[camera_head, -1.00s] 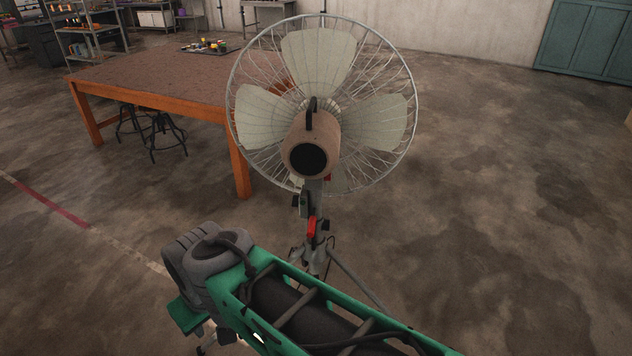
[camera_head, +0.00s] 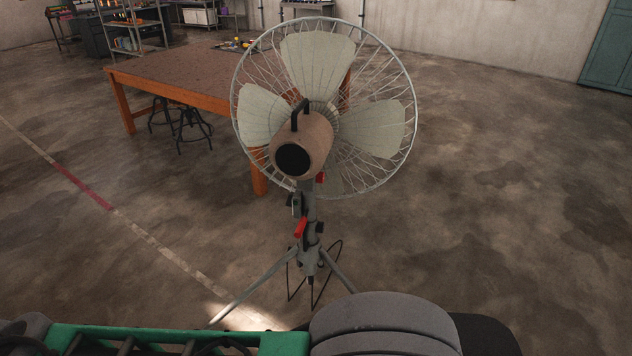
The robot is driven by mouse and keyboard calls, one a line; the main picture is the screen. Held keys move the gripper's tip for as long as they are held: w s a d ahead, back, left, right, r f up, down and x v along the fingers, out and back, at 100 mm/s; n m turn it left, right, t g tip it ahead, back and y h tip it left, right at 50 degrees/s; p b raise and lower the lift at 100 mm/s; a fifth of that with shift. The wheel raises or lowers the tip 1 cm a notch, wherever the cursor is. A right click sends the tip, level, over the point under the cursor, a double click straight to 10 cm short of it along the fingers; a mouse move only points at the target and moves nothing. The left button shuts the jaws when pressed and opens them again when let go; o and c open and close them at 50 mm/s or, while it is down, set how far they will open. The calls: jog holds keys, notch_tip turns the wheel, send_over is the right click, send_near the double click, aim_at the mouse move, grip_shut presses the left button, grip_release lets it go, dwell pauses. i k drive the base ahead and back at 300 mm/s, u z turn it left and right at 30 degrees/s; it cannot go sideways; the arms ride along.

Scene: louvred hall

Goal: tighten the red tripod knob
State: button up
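A pedestal fan (camera_head: 302,145) stands on a tripod (camera_head: 252,288) in the middle of the head view, its back and motor housing towards me. A red knob (camera_head: 300,228) sits on the pole below the fan head, at the pole's left side. A smaller red part (camera_head: 320,177) shows just under the motor. Black knobs or clamps also sit on the pole. My green and grey arm crosses the bottom of the view, below the tripod and apart from the red knob. My gripper is not in view.
An orange-framed table (camera_head: 200,75) with small items on top stands behind the fan to the left. Stools (camera_head: 178,125) are under it. Shelves (camera_head: 130,25) stand at the back left. The floor to the right is clear.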

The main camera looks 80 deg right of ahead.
aim_at(320, 176)
jog(key=k, duration=0.6)
jog(key=z, duration=1.55)
jog(key=i, duration=0.5)
